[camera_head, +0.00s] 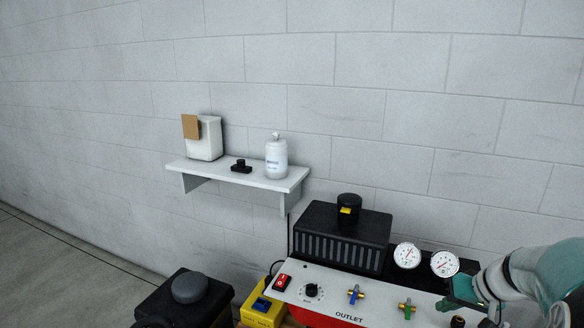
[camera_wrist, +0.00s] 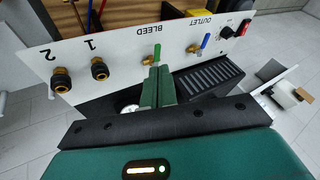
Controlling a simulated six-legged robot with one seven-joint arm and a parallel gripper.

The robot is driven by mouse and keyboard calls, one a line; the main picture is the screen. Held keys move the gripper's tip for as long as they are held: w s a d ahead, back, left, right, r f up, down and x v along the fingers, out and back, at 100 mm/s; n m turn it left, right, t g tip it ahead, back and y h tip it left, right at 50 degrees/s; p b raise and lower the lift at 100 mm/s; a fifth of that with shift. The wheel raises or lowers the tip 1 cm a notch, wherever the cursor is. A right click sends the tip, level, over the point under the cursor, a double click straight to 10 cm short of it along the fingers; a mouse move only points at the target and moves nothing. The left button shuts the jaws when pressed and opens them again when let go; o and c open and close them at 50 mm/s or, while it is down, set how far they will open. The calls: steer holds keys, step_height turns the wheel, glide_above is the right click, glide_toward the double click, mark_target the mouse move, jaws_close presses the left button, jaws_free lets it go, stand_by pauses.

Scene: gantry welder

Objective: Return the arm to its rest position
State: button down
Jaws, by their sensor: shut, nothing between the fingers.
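My gripper (camera_head: 448,302) is at the lower right in the head view, in front of the white control panel (camera_head: 330,299). The arm comes in from the right edge. In the wrist view my gripper (camera_wrist: 158,74) shows two green fingers closed together, with nothing between them. Their tips are close to the green-handled bleed valve (camera_wrist: 156,54); I cannot tell whether they touch it. That valve (camera_head: 407,309) also shows in the head view, left of the fingers.
The panel carries a blue-handled outlet valve (camera_head: 355,294), a black knob (camera_head: 311,290), a red switch (camera_head: 282,282) and brass fittings (camera_wrist: 99,68). Two gauges (camera_head: 407,255) and a black ribbed box (camera_head: 341,236) stand behind. A wall shelf (camera_head: 260,180) holds a bottle (camera_head: 276,158).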

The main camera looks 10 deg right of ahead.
steer(key=s+a+r+n+g+h, duration=0.1)
steer(key=s+a+r, duration=0.2)
steer(key=a, duration=0.5)
steer(key=s+a+r+n, duration=0.1)
steer(key=s+a+r, duration=0.15)
steer(key=a, duration=0.45)
steer(key=s+a+r+n+h, duration=0.1)
steer(key=s+a+r+h, duration=0.1)
steer(key=s+a, duration=0.7)
steer(key=shift+s+a+t, duration=0.2)
steer(key=shift+s+t, duration=0.2)
steer(key=shift+s, duration=0.15)
